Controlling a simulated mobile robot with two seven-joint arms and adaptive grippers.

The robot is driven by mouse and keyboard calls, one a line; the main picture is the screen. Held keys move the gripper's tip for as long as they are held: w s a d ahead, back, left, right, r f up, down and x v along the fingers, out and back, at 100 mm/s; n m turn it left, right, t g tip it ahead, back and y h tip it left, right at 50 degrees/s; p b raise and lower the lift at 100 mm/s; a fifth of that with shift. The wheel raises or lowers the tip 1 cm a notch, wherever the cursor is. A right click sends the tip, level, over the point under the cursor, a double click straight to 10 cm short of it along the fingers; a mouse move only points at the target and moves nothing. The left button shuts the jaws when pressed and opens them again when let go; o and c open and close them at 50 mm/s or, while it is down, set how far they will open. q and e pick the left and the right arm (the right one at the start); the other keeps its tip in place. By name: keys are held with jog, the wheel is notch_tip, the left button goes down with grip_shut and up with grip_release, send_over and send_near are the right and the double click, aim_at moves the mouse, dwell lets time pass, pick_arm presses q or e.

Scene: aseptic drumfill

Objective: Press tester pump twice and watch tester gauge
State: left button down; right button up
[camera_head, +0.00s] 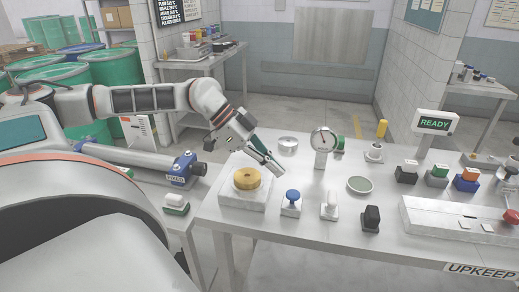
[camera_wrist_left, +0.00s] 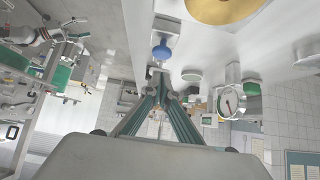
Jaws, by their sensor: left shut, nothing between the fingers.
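The gauge (camera_head: 323,140) is a round white dial on a pale stand on the table; its reading is too small to tell. It also shows in the wrist view (camera_wrist_left: 231,100). A blue-knobbed plunger (camera_head: 292,196), which looks like the pump, stands on a small pale base nearer the front edge. Its blue knob (camera_wrist_left: 162,51) is just beyond the fingertips in the wrist view. My left gripper (camera_head: 281,172) is shut and empty, pointing down above the table just behind the blue knob. I cannot tell whether it touches the knob. My right gripper is not in view.
A brass disc on a white block (camera_head: 247,180) stands left of the plunger. A white-topped plunger (camera_head: 329,205) and a black-knobbed one (camera_head: 371,219) stand to its right. A round green-grey dish (camera_head: 360,185) lies behind them. A READY display (camera_head: 435,122) stands at the right.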

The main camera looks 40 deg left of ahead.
pick_arm(q)
jog(key=shift+p+v, duration=0.8)
jog(key=shift+v, duration=2.05)
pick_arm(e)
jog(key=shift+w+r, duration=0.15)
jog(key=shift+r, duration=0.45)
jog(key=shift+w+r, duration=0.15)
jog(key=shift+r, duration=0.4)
pick_arm(q)
jog(key=shift+d, duration=0.2)
